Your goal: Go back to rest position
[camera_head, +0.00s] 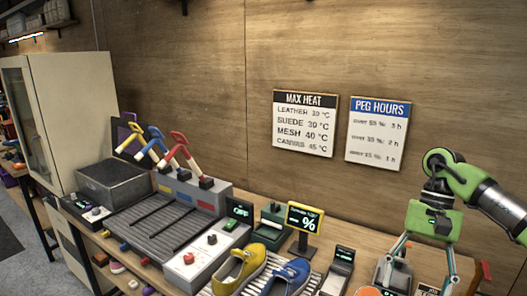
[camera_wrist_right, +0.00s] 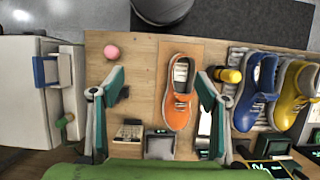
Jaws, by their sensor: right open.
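My right gripper (camera_head: 418,282) hangs from the green-banded arm at the right of the head view, pointing down over the bench. In the right wrist view its two fingers (camera_wrist_right: 161,82) are spread wide with nothing between them. An orange sneaker (camera_wrist_right: 179,92) lies on the bench below, seen between the fingers and nearer the right one; I cannot tell the height gap. A blue sneaker (camera_head: 287,278) and a yellow sneaker (camera_head: 240,268) sit side by side on a slatted rack. My left gripper is not in view.
A console with coloured levers (camera_head: 175,150) and a ribbed dark plate (camera_head: 150,228) fill the bench's left. A yellow display (camera_head: 304,219) stands behind the sneakers. A pink ball (camera_wrist_right: 112,51) lies on the bench. Wall signs (camera_head: 304,122) hang behind; air before the wall is clear.

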